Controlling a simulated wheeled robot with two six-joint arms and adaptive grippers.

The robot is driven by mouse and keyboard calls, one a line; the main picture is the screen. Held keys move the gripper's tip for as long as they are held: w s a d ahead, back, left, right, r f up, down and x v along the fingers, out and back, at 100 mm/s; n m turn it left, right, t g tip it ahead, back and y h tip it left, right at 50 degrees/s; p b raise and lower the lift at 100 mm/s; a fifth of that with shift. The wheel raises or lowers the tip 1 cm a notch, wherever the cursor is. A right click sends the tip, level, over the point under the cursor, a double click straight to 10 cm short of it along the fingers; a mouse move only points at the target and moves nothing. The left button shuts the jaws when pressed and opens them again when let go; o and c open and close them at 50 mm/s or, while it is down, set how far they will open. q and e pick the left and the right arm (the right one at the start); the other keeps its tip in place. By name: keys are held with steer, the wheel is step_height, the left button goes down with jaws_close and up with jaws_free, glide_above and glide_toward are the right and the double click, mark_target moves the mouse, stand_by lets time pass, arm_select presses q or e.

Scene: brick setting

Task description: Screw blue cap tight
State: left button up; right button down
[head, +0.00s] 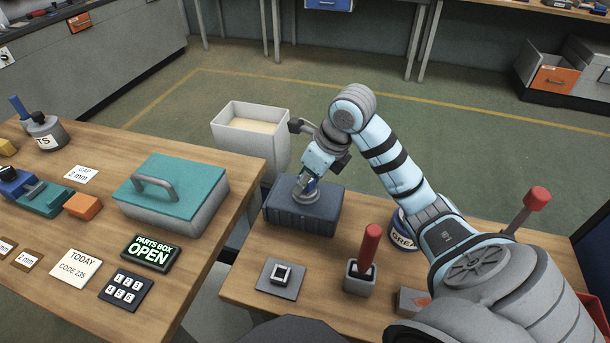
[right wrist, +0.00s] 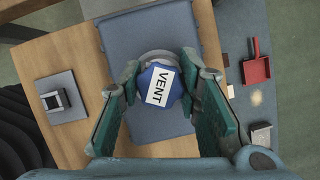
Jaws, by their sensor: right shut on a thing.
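The blue cap (right wrist: 159,84) carries a white label reading VENT and sits on a round grey neck on top of a dark blue-grey box (head: 301,216). My right gripper (right wrist: 161,88) comes down from above with one finger on each side of the cap, shut on it. In the head view my right gripper (head: 306,189) hides most of the cap, and the box stands on the right-hand wooden table. How tightly the cap sits cannot be told. My left gripper is not in view.
A white bin (head: 250,137) stands behind. A teal-lidded parts box (head: 172,190) is on the left table.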

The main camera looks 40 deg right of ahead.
steer(key=shift+m+h, duration=0.3)
steer(key=shift+m, duration=0.5)
steer(key=c, duration=0.7)
jaws_free()
step_height(320, 180, up, 6)
steer(key=p, duration=0.6)
steer(key=shift+r, duration=0.15)
